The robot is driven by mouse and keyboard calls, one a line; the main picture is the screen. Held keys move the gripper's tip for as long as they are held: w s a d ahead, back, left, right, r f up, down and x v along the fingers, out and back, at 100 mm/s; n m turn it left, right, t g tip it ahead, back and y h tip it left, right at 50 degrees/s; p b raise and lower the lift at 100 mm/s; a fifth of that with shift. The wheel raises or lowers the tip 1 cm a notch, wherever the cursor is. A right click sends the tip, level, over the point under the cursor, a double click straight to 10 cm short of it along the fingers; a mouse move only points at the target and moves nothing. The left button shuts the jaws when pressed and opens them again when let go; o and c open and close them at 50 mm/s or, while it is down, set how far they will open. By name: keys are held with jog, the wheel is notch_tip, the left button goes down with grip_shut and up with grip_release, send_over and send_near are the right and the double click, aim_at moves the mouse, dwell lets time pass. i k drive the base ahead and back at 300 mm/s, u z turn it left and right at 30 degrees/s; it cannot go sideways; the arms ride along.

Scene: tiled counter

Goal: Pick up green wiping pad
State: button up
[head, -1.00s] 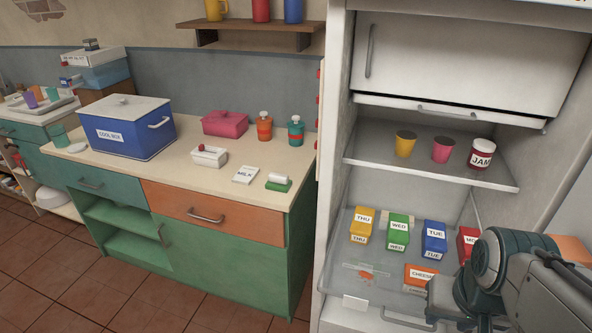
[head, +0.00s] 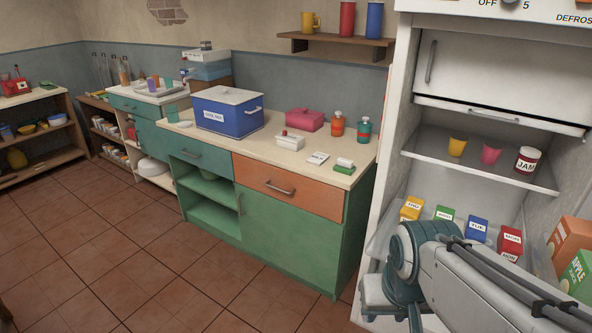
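The green wiping pad (head: 344,167) with a pale handle on top lies near the right front corner of the counter (head: 270,155). It is small in the head view and nothing covers it. My arm (head: 430,265) reaches in from the lower right, in front of the open fridge. My gripper's fingers are not visible, so what it holds, if anything, is hidden.
The open fridge (head: 480,165) stands right of the counter. Beside the pad are a white card (head: 317,158), a white box (head: 289,140) and two bottles (head: 363,130). A blue cool box (head: 226,115) stands further left. The tiled floor (head: 150,250) is clear.

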aim_at(343, 165)
jog(key=u, duration=0.65)
jog(key=i, duration=0.65)
jog(key=u, duration=0.5)
jog(key=i, duration=1.4)
jog(key=z, duration=1)
jog(key=i, duration=0.7)
jog(key=z, duration=0.95)
jog(key=i, duration=0.25)
jog(key=z, duration=0.35)
